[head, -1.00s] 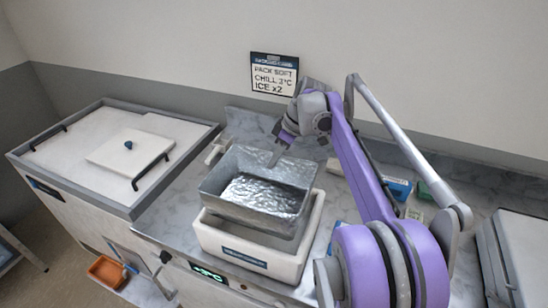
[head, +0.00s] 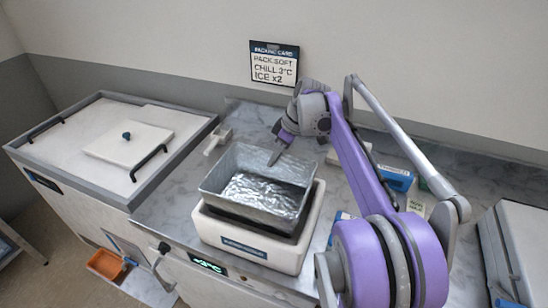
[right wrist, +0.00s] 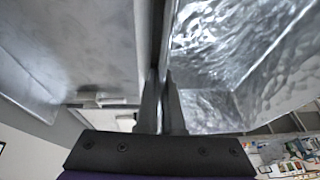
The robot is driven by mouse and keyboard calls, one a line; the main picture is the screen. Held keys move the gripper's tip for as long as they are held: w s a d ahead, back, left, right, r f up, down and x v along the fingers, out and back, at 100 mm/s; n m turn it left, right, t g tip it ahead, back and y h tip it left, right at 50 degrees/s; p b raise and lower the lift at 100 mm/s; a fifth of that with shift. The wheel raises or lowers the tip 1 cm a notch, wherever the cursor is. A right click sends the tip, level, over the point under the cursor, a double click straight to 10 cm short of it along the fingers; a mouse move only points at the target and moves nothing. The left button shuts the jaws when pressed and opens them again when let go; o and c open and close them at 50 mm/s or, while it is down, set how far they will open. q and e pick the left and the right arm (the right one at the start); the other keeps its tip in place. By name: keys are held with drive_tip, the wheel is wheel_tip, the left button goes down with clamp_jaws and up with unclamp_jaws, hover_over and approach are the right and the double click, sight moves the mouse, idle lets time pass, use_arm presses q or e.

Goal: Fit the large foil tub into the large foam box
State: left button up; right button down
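The large foil tub (head: 228,192) is a shiny silver open tray with crinkled foil inside. It sits over the opening of the white large foam box (head: 240,251), with its walls standing above the box rim. A dark gap shows between tub and front rim; whether its base touches the box floor is hidden. My right gripper (head: 277,157) is at the tub's far rim. In the right wrist view its fingers (right wrist: 162,108) are closed on the tub's thin wall, with the foil interior (right wrist: 205,60) to the right. My left gripper is out of view.
A chest with a knobbed lid (head: 128,143) and black handles stands left. A small white fixture (head: 217,141) is behind the tub. A blue carton (head: 396,179) lies right, behind my arm. A packing card (head: 274,64) hangs on the wall. An orange bin (head: 106,264) sits low left.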

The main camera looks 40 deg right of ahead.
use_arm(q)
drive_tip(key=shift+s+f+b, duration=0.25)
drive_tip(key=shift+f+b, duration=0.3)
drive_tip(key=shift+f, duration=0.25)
use_arm(e)
drive_tip(key=shift+f, duration=1.4)
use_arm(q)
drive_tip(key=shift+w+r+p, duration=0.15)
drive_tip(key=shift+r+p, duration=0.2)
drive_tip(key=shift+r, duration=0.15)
use_arm(e)
drive_tip(key=shift+r, duration=0.45)
drive_tip(key=c, duration=0.6)
unclamp_jaws()
drive_tip(key=shift+r+p, duration=1.45)
drive_tip(key=shift+r, duration=1)
drive_tip(key=shift+r+p, duration=1.1)
drive_tip(key=shift+r, duration=1)
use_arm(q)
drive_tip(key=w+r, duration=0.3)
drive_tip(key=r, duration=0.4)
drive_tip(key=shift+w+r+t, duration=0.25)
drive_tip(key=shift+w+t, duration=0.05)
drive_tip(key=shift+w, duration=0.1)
